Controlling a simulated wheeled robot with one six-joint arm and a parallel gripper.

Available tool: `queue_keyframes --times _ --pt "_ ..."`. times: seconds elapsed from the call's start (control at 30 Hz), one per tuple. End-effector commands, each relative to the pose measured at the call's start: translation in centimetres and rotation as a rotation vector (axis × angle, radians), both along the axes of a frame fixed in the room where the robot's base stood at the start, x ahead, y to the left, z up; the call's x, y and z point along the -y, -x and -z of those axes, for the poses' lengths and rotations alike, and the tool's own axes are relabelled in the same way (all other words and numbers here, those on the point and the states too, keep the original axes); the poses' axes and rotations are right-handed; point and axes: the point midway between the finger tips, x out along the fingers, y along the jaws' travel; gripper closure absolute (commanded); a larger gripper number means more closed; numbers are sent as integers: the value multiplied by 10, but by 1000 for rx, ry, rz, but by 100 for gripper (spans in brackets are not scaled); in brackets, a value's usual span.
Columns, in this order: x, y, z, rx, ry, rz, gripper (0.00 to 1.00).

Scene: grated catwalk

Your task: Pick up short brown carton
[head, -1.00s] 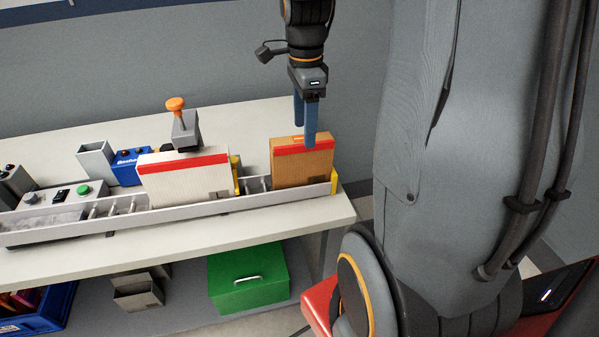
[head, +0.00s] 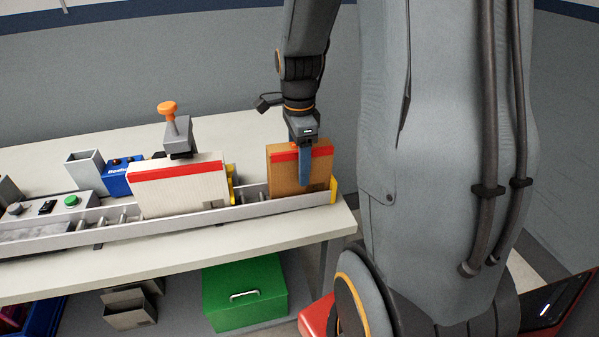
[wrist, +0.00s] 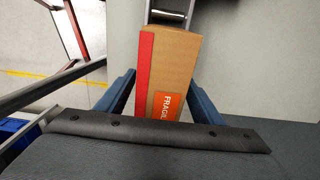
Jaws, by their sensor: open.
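The short brown carton (head: 286,176), with a red stripe along its top, stands upright at the right end of the grey conveyor tray on the bench. My gripper (head: 305,172) is lowered over it, with one blue finger in front of its near face in the head view. In the wrist view the carton (wrist: 175,75) shows its top, the red stripe and an orange FRAGILE label. The open fingers (wrist: 158,95) are on either side of it, and I cannot tell whether they touch it. The far finger is hidden behind the carton in the head view.
A white carton (head: 180,190) with a red stripe stands to the left in the same tray (head: 165,227). An orange-knobbed grey device (head: 178,135) is behind it. A yellow end stop (head: 333,190) is just right of the brown carton. A green box (head: 245,293) is below the bench.

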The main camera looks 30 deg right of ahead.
Motion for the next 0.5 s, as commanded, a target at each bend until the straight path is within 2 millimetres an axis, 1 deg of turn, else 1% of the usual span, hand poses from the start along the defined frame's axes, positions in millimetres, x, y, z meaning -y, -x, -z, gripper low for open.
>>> queue_keyframes --times 0.1,0.2,0.3,0.5 --pt "0 1 14 -3 -1 0 39" --pt "-1 1 22 -2 -1 0 39" --pt "0 1 26 -1 0 0 39" --pt "0 1 26 0 0 0 39"
